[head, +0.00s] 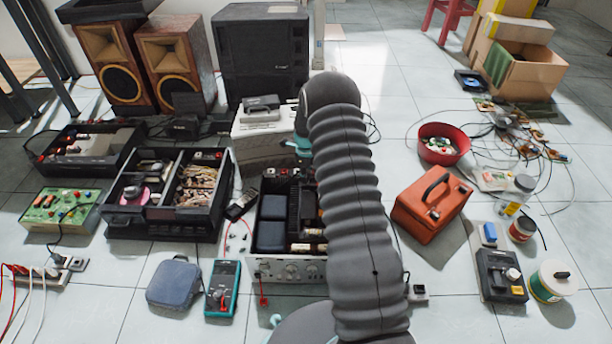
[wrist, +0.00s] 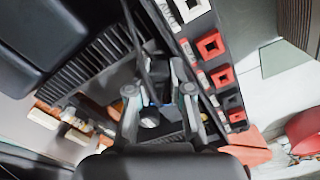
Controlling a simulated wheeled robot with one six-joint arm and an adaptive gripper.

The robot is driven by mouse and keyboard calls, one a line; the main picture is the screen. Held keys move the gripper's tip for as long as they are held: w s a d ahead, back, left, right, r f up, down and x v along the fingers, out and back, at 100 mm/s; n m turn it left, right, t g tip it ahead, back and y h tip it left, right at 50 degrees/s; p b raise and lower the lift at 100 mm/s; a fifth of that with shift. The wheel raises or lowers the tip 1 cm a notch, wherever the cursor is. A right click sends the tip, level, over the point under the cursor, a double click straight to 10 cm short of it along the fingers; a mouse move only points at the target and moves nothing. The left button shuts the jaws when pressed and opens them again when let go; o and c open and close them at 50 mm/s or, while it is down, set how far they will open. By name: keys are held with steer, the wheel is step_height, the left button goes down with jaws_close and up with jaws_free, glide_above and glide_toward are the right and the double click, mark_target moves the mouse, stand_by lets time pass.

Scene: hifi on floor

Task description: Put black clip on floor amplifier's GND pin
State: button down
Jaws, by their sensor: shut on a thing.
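The amplifier (head: 262,263) sits open on the floor in the middle of the head view, silver knob panel toward me. In the wrist view its edge (wrist: 186,52) carries a row of red and black square sockets, running from top centre to lower right. My gripper (wrist: 160,98) is closed around a small dark piece, which looks like the black clip (wrist: 149,117), with a dark lead running up from it. The gripper is beside the socket row, over the amplifier's inside. The fingers partly cover the clip. I cannot make out the GND pin or whether the clip touches it.
A black finned heatsink (wrist: 92,68) lies left of my gripper. In the head view, a multimeter (head: 222,287) and a blue pouch (head: 174,283) are left of the amplifier. An orange case (head: 431,208) stands right. Black parts trays (head: 165,225) fill the left.

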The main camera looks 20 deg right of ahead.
steer(key=shift+f, duration=0.1)
steer(key=c, duration=1)
jaws_free()
step_height(320, 180, up, 12)
